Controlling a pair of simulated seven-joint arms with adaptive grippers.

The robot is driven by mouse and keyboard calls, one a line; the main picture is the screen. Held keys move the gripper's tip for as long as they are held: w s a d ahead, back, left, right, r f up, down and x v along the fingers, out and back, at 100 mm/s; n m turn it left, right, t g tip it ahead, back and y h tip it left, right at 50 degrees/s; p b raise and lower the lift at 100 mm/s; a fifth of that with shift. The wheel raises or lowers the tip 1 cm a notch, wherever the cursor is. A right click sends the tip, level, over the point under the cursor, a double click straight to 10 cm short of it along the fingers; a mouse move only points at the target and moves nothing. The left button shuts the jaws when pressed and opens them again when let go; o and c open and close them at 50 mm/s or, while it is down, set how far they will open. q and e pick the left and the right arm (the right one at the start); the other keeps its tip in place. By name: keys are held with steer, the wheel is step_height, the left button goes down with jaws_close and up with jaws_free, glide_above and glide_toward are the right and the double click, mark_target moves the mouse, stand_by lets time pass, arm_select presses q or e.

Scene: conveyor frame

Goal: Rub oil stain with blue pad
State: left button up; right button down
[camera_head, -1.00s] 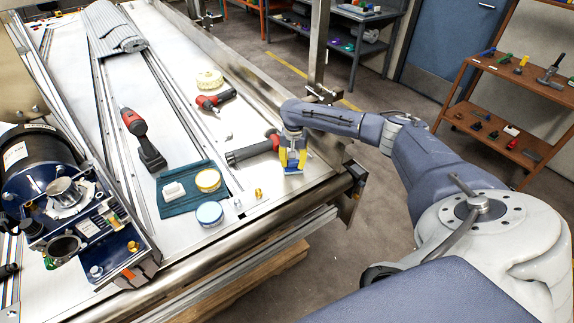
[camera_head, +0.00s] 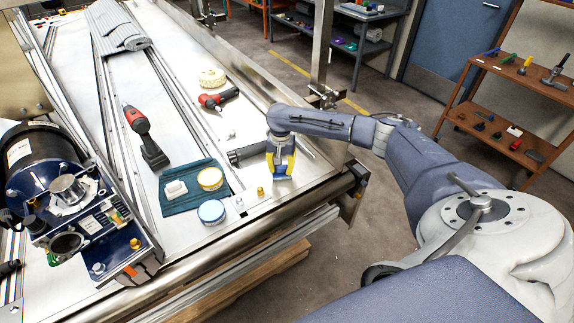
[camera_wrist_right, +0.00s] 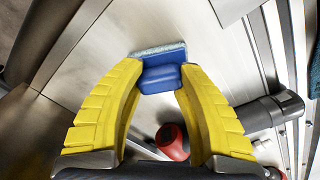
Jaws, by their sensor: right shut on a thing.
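My right gripper (camera_head: 281,170) has yellow fingers and is over the front right part of the white conveyor frame bed (camera_head: 185,110). In the right wrist view its fingers (camera_wrist_right: 160,85) are closed on the sides of a blue pad (camera_wrist_right: 161,79) with a lighter blue-grey scrubbing face. The pad's face is at or very close to the metal surface; I cannot tell whether it touches. In the head view the pad is mostly hidden by the fingers. No oil stain can be made out; it may be under the pad. My left gripper is out of view.
A dark cylindrical tool (camera_head: 247,152) lies just left of the gripper. Left of it, a teal cloth (camera_head: 180,205) holds a white block and a yellow-topped tin (camera_head: 210,178). A blue-topped tin (camera_head: 211,211) stands nearby. Red drills (camera_head: 136,120) lie further back.

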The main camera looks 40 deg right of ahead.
mark_target(274, 175)
steer(key=shift+a, duration=1.6)
step_height(274, 175, up, 8)
steer(key=shift+d, duration=0.1)
